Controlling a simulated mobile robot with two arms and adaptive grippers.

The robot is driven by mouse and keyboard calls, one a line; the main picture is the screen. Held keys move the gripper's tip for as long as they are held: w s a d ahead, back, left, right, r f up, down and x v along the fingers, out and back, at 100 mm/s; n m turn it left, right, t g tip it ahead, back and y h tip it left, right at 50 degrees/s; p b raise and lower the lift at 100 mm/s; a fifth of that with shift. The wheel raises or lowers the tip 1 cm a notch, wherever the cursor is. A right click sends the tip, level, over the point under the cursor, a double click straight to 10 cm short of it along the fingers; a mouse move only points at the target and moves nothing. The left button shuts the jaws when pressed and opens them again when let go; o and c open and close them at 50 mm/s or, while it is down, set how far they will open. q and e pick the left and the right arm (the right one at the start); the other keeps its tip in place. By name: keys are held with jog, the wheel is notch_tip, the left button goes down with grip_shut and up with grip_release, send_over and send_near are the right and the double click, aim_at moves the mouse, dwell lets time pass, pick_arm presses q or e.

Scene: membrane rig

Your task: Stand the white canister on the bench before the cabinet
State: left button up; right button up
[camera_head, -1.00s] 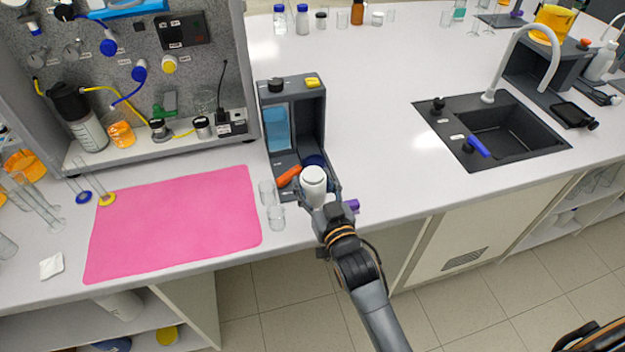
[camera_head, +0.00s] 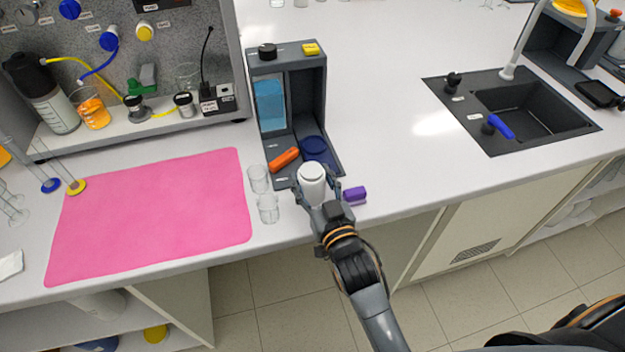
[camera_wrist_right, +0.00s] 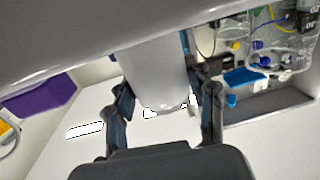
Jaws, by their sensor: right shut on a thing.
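The white canister (camera_head: 312,181) is upright in the jaws of my right gripper (camera_head: 318,194), at the front of the bench (camera_head: 390,130). In the right wrist view the canister (camera_wrist_right: 155,75) is between the two fingers of my right gripper (camera_wrist_right: 165,105). The gripper is shut on it. I cannot tell whether its base touches the bench. The grey cabinet (camera_head: 286,48), with a blue window and an open front bay, stands just behind the canister. My left gripper is not in view.
Two clear beakers (camera_head: 268,209) stand left of the canister. A purple block (camera_head: 355,195) is close on its right. An orange piece (camera_head: 284,159) and a dark blue round pad (camera_head: 315,148) are at the cabinet's base. A pink mat (camera_head: 150,215) lies left; a sink (camera_head: 525,108) is right.

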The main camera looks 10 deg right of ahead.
jog(key=shift+s+r, duration=0.15)
jog(key=shift+s, duration=0.1)
jog(key=shift+a, duration=0.1)
jog(key=o, duration=1.5)
jog(key=shift+f, duration=0.2)
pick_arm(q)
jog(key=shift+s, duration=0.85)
